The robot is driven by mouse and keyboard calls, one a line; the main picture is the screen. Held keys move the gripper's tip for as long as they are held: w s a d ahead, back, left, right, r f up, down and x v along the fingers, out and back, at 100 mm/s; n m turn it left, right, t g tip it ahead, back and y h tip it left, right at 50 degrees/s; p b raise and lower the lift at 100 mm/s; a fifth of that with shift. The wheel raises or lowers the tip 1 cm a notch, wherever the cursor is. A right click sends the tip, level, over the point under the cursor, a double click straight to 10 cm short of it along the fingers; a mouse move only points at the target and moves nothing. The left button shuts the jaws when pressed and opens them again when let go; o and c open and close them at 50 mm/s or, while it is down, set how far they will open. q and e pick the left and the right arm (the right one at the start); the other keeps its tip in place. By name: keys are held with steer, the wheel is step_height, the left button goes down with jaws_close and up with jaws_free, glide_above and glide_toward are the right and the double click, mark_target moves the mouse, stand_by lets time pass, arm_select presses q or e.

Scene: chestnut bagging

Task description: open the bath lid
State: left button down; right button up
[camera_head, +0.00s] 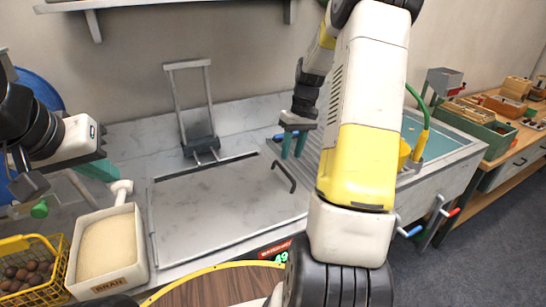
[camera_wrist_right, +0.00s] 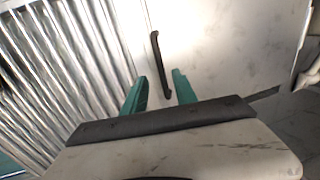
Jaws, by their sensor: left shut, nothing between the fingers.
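The bath lid (camera_head: 225,210) is a flat grey metal plate, closed flat on the counter in the head view. Its dark bar handle (camera_head: 284,177) is near its right edge. My right gripper (camera_head: 293,150) is open, with teal fingers pointing down just behind the handle. In the right wrist view the handle (camera_wrist_right: 155,50) runs up from the gap between the open fingers (camera_wrist_right: 161,92); I cannot tell how deep it sits between them. My left gripper (camera_head: 108,170) is shut and empty at the left, above the counter, partly hidden by its own body.
A bran box (camera_head: 136,250) and a yellow basket (camera_head: 62,258) of chestnuts stand at the front left. A metal frame (camera_head: 209,100) rises behind the lid. A ribbed metal surface (camera_wrist_right: 60,70) lies beside the lid. A round wooden top (camera_head: 215,290) is in front.

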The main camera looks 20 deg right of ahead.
steer(key=f, duration=0.3)
steer(key=a+f, duration=0.1)
steer(key=f, duration=0.2)
steer(key=shift+s+a+f, duration=0.1)
steer(key=shift+s+a, duration=0.05)
steer(key=shift+c, duration=0.2)
jaws_close()
stand_by(1.1)
